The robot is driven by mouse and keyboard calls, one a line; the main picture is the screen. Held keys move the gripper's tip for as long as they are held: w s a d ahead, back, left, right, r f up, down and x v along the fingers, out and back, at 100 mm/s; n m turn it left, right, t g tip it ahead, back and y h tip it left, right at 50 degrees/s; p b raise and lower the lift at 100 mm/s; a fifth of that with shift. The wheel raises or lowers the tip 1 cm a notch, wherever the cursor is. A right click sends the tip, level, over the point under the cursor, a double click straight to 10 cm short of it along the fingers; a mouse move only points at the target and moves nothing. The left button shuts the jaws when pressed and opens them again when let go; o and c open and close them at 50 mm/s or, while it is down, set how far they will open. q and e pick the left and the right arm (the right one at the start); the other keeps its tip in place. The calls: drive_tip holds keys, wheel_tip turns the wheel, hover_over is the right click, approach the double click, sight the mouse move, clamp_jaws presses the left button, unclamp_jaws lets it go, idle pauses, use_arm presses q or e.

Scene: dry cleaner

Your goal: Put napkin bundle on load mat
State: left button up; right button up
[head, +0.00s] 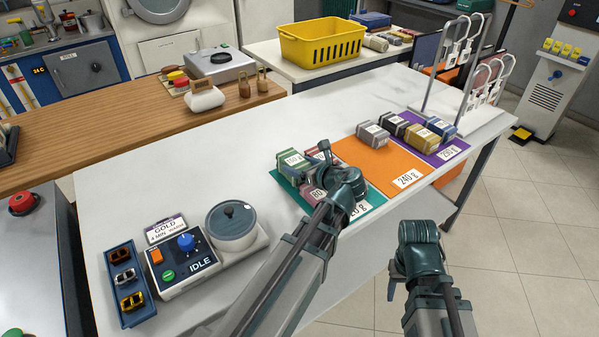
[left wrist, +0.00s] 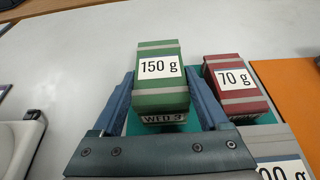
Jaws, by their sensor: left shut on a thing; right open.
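The green napkin bundle (left wrist: 158,90), labelled 150 g, is between the two blue fingers of my left gripper (left wrist: 160,105), which is shut on it. In the head view this green bundle (head: 290,160) is at the left of the teal mat (head: 285,190), partly hidden by my left gripper (head: 327,168). I cannot tell whether it touches the mat. A red bundle (left wrist: 237,85), labelled 70 g, is close on its right. The orange mat (head: 365,160), labelled 240 g, and the purple mat (head: 445,155) also carry bundles. My right gripper (head: 402,268) is open and empty beyond the table's front edge.
A grey bundle (left wrist: 285,150) is at the lower right of the wrist view. A control box (head: 180,255) reading IDLE, a round scale-like pan (head: 232,222) and a blue tray (head: 130,285) stand at the left. A white rack (head: 470,125) stands at the right.

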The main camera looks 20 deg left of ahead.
use_arm(q)
drive_tip(key=shift+f, duration=0.15)
drive_tip(key=o, duration=1.4)
drive_tip(key=shift+r+p, duration=0.3)
drive_tip(key=p+v, duration=0.4)
drive_tip(key=v, duration=0.6)
drive_tip(key=shift+s+d, duration=0.15)
drive_tip(key=shift+v, duration=0.8)
